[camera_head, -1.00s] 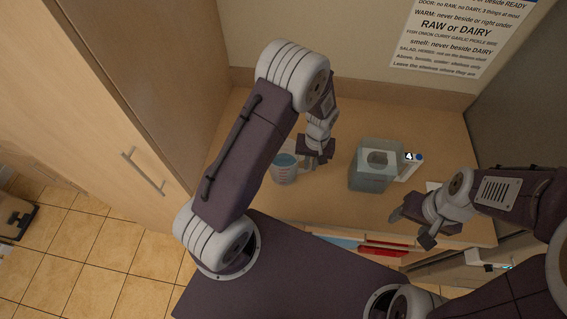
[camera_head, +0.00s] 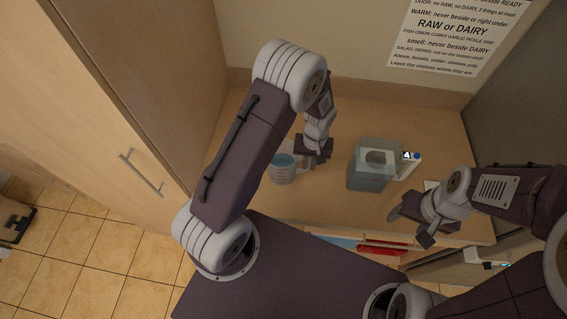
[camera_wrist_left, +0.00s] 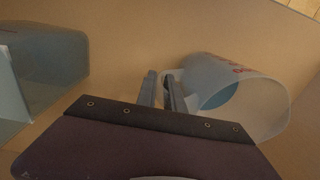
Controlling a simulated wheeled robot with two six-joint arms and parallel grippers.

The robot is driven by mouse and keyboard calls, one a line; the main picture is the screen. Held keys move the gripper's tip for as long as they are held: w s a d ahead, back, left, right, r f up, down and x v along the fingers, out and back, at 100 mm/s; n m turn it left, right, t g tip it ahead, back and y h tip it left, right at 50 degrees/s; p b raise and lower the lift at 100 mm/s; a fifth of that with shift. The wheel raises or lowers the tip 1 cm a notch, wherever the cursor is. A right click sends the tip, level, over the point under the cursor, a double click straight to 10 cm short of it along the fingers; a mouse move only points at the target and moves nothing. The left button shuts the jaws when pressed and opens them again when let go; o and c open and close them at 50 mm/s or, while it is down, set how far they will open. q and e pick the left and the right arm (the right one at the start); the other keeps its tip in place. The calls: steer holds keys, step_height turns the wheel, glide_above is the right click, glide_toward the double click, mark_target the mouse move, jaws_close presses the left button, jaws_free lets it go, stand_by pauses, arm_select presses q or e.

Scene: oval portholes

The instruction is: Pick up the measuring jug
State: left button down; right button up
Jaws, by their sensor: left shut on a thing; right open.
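The measuring jug (camera_head: 282,170) is a small clear jug with red markings and blue liquid inside. It is at the left of the counter in the head view. It also shows in the left wrist view (camera_wrist_left: 262,100), at the right. My left gripper (camera_head: 305,164) is just right of the jug. In the wrist view its two fingers (camera_wrist_left: 163,90) are shut on the jug's handle, which they largely hide. Whether the jug is clear of the counter I cannot tell. My right gripper (camera_head: 412,226) is open and empty over the counter's front right.
A larger clear container (camera_head: 371,168) stands on the counter right of my left gripper, with a white object with a blue knob (camera_head: 408,165) beside it. A tall cabinet (camera_head: 150,110) bounds the left side. Red and blue items (camera_head: 380,249) show below the counter's front edge.

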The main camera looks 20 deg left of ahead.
arm_select(q)
steer(key=shift+r, duration=0.15)
steer(key=shift+w+r, duration=0.1)
steer(key=shift+r, duration=0.4)
steer(key=shift+r+b, duration=0.95)
steer(key=shift+r, duration=3.4)
